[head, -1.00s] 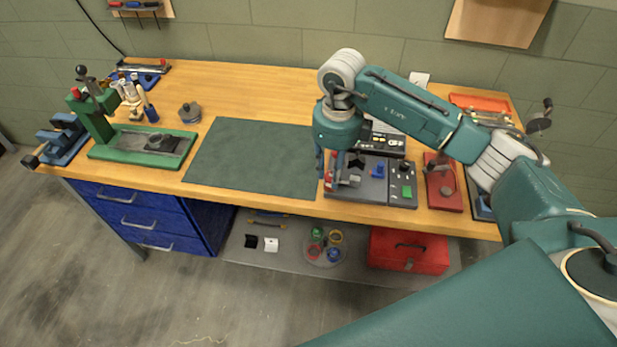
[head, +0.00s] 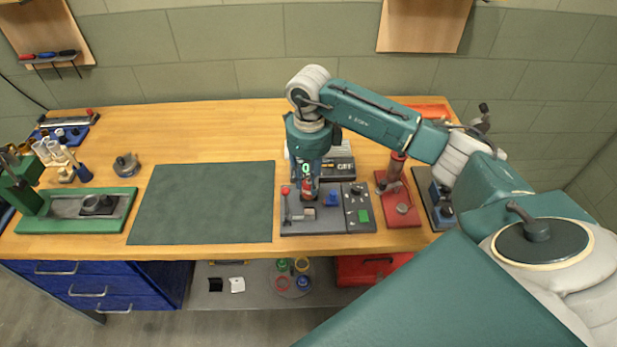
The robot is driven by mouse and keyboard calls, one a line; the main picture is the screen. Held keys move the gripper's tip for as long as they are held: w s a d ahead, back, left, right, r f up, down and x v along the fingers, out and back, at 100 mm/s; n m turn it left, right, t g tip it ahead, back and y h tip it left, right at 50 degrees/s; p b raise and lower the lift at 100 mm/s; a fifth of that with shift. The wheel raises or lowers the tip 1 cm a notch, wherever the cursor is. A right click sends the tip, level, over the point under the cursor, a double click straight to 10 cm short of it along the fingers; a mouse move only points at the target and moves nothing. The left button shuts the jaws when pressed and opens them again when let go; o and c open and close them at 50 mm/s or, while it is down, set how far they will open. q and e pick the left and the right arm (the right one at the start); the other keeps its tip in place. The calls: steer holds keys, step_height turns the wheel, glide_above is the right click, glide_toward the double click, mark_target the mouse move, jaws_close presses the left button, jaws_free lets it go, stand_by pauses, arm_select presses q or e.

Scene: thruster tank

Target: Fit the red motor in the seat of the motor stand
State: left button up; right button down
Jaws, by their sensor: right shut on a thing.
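The red motor (head: 307,187) shows as a small red piece between the fingers of my right gripper (head: 307,182). The right gripper points down and is shut on it, over the left half of a grey base plate that looks like the motor stand (head: 327,225). My left gripper is out of view.
A dark box with a display (head: 340,168) stands behind the stand. A red stand with a column (head: 402,212) is to its right. A green mat (head: 205,205) lies clear to the left, with a green press (head: 125,200) beyond it. The table's front edge is close.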

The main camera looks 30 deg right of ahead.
steer(key=shift+f+b, duration=1.4)
steer(key=shift+f, duration=0.75)
steer(key=c, duration=1.3)
jaws_free()
steer(key=shift+r, duration=0.1)
step_height(320, 180, up, 12)
steer(key=shift+f, duration=0.1)
